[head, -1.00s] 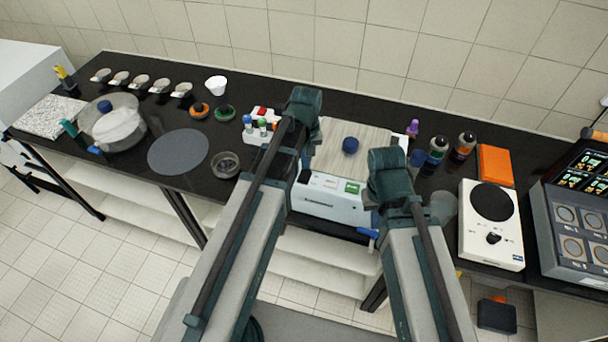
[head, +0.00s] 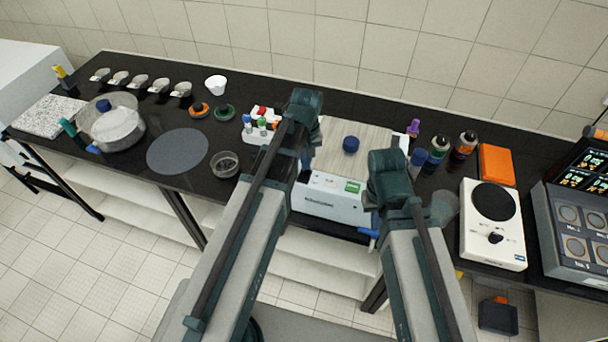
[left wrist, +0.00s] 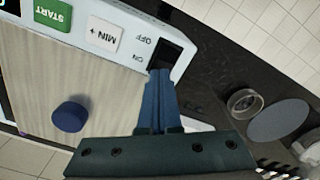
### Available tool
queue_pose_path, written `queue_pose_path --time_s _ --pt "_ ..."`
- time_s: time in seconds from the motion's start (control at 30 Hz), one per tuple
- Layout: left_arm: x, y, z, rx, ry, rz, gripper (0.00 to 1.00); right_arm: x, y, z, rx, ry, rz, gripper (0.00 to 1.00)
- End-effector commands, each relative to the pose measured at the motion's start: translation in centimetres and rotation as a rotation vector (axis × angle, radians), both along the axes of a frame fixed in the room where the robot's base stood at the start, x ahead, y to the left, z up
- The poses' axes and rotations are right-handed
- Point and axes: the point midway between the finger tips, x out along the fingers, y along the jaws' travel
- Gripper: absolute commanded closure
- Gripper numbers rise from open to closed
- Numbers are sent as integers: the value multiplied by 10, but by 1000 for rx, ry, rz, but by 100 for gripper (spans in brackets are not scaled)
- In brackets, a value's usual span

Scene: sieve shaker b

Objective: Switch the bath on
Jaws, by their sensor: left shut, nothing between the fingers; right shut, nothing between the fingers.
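The bath (head: 330,205) is a white box with a pale wood-patterned top and a round blue knob (head: 351,145). Its front carries a green START button (left wrist: 52,14), a MIN+ button (left wrist: 103,37) and a black rocker switch (left wrist: 166,53) marked ON and OFF. My left gripper (head: 305,160) is shut and empty at the bath's left end. In the left wrist view its blue fingertips (left wrist: 160,75) are at the switch, by the ON side; contact is unclear. My right gripper (head: 367,233) is shut and empty low at the bath's right front, mostly hidden by my arm.
A rack of coloured-cap bottles (head: 262,124) stands close left of the bath. Bottles (head: 439,148) and a white hotplate-like device (head: 492,228) stand to the right. A dark round mat (head: 178,151) and small dish (head: 225,164) lie to the left.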

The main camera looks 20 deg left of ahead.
Motion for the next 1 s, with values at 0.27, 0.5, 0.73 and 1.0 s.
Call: queue_pose_path --time_s 0.27,0.5,0.73,1.0 --pt "0 0 -5 0 0 0 100 0 0 -5 0 0 0 100" --pt "0 0 -8 0 0 0 100 0 0 -8 0 0 0 100" --pt "0 0 -6 0 0 0 100 0 0 -6 0 -1 -1 100" --pt "0 0 12 0 0 0 100 0 0 12 0 0 0 100"
